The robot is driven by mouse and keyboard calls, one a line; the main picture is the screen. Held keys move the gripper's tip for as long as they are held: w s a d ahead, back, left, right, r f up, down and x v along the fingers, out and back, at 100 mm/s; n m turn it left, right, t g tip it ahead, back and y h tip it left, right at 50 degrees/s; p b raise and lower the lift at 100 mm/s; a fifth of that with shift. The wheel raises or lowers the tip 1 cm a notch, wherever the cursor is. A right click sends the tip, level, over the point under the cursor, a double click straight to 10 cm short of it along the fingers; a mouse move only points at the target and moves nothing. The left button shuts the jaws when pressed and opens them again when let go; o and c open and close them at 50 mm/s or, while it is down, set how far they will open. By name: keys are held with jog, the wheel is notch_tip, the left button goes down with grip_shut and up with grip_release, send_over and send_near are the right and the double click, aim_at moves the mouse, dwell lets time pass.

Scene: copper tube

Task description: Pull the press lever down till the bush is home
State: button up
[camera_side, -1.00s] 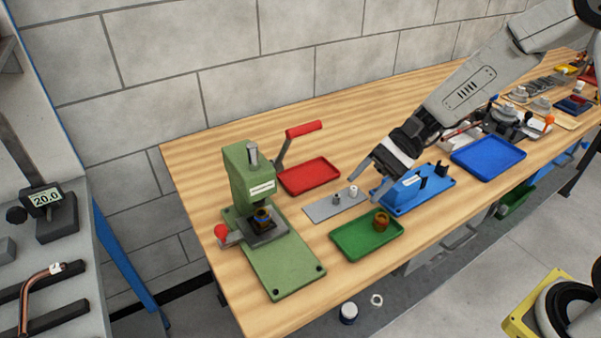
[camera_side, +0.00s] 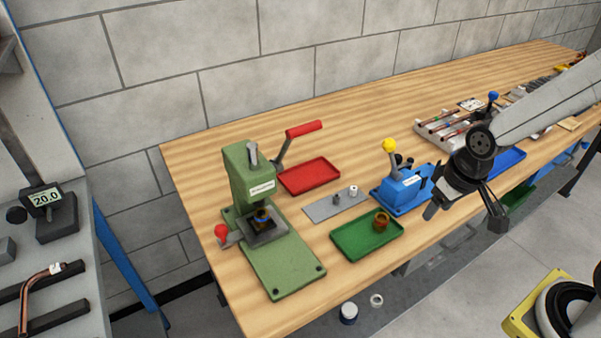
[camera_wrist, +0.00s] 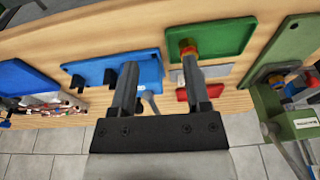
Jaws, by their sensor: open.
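The green press (camera_side: 246,180) stands at the left of the bench. Its lever (camera_side: 304,130) has a red grip and points up and to the right. A small brown and blue part, seemingly the bush (camera_side: 262,216), sits under the ram; how deep it is seated I cannot tell. My gripper (camera_side: 464,215) is open and empty at the bench's front edge, right of the blue fixture and well away from the lever. In the wrist view, its jaws (camera_wrist: 160,62) are apart, and the press (camera_wrist: 275,105) is at the right edge, partly cut off.
A green tray (camera_side: 350,243) holding a copper-coloured part (camera_side: 381,221) lies between press and gripper. A blue fixture with a yellow knob (camera_side: 389,145), a grey plate (camera_side: 320,210) and a red tray (camera_side: 310,178) are nearby. A blue tray (camera_side: 512,160) lies behind my arm.

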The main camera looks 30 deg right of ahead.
jog(key=shift+r, duration=0.1)
jog(key=shift+w, duration=0.15)
jog(key=c, duration=0.6)
jog(key=shift+w+r, duration=0.2)
jog(key=shift+w, duration=0.05)
grip_shut()
jog(key=w+a+r+t, duration=0.1)
jog(key=w+a+r, duration=0.8)
jog(key=w+r, duration=0.45)
jog(key=w+a+r, duration=0.2)
jog(key=a+r, duration=0.2)
jog(key=r, duration=0.3)
jog(key=w+a+r, duration=0.2)
jog(key=a+r, duration=0.3)
jog(key=r, duration=0.2)
jog(key=shift+w+a+t, duration=0.25)
jog(key=shift+w+t, duration=0.15)
